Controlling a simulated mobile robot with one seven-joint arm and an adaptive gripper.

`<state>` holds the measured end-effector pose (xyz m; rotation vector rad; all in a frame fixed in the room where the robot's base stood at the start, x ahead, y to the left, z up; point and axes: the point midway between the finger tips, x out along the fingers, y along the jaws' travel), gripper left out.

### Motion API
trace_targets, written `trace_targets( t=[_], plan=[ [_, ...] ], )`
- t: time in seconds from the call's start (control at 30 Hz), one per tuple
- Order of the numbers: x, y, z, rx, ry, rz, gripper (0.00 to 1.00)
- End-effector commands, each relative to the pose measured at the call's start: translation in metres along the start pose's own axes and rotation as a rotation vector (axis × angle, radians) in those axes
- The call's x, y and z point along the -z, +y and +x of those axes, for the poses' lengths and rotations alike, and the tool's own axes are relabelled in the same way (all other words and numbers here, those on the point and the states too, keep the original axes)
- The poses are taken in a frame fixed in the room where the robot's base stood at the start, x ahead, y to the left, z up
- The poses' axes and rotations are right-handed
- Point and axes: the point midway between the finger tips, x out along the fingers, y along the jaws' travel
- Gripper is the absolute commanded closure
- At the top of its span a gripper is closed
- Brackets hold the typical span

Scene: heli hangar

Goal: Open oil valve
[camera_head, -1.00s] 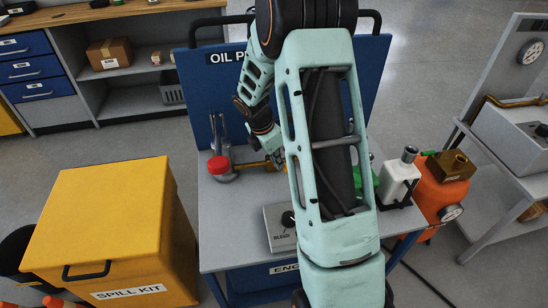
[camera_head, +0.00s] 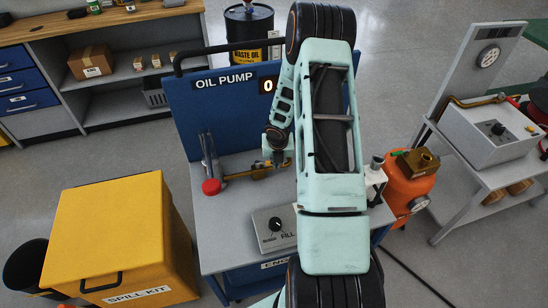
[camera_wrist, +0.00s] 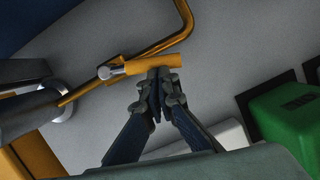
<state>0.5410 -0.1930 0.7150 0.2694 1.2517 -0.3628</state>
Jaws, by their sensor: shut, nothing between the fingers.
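The oil pump station has a blue back panel (camera_head: 215,110) labelled "OIL PUMP". A brass-yellow pipe (camera_head: 237,174) runs low in front of it from a red-capped fitting (camera_head: 211,187). In the wrist view the pipe (camera_wrist: 185,32) bends down to a valve with a yellow lever (camera_wrist: 150,66), lying nearly level across the picture. My gripper (camera_wrist: 161,76) is shut and empty, its fingertips at the lever's lower edge; I cannot tell whether they touch. In the head view my gripper (camera_head: 277,157) is by the pipe's right end, and my arm hides what lies to its right.
A grey box with a black knob (camera_head: 275,224) sits at the bench front. A green object (camera_wrist: 285,118) is right of my gripper. An orange tank (camera_head: 408,184) stands right of the bench, a yellow spill kit bin (camera_head: 105,235) left.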

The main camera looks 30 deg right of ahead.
Motion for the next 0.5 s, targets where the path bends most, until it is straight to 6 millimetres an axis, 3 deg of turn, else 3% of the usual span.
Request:
trace_targets(
  t=[0.2, 0.5],
  plan=[
    [-0.011, -0.005, -0.002, -0.042, 0.002, -0.130, 1.00],
    [-0.018, -0.005, 0.004, -0.040, 0.001, -0.133, 1.00]
  ],
)
